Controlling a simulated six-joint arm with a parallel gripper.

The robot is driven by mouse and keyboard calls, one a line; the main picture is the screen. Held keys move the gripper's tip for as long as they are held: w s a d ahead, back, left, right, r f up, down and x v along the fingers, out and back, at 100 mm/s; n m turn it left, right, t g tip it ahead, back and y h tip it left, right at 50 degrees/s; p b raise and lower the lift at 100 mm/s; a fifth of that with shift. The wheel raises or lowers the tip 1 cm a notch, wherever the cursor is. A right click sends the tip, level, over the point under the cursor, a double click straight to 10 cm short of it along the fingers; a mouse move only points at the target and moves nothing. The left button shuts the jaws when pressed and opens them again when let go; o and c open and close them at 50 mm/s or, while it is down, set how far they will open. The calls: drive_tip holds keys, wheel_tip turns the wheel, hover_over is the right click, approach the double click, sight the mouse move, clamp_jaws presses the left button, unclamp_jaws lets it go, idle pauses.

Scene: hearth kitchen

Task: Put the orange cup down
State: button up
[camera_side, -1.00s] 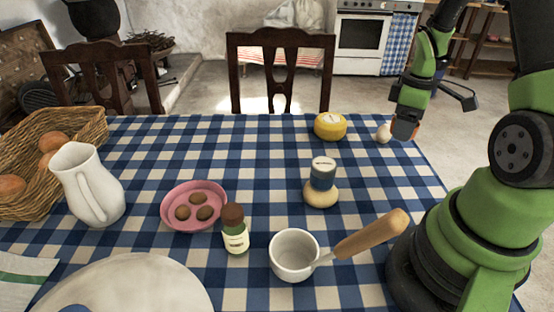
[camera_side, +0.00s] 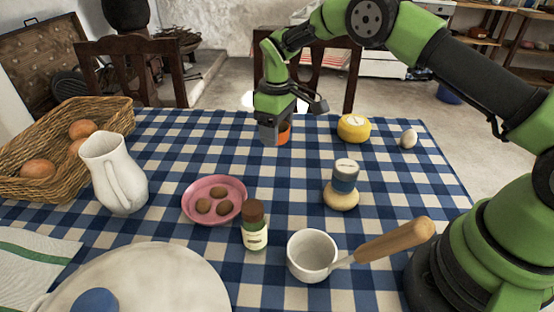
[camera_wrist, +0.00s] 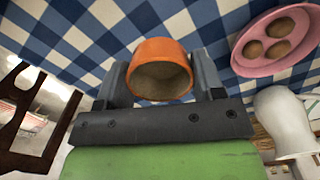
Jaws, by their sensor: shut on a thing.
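The orange cup (camera_wrist: 162,52) is between the two fingers of my gripper (camera_wrist: 160,85) in the wrist view, with its open mouth facing the camera. In the side view my gripper (camera_side: 276,135) is over the far middle of the checked table (camera_side: 190,143), and part of the orange cup (camera_side: 284,133) shows between its fingers. The fingers are shut on the cup's sides. I cannot tell whether the cup's base touches the cloth.
A pink plate (camera_side: 236,188) with cookies, a white pitcher (camera_side: 113,172) and a basket (camera_side: 50,185) stand left. A green bottle (camera_side: 254,235) and a white pot (camera_side: 312,255) are nearer.

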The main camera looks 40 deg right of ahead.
sight(277, 165)
wheel_tip(277, 165, down, 8)
drive_tip(key=shift+r, duration=0.25)
drive_tip(key=shift+f, duration=0.15)
drive_tip(key=o, duration=0.9)
wheel_tip(277, 165, up, 12)
drive_tip(key=shift+d+r, duration=0.1)
drive_tip(key=shift+r, duration=0.1)
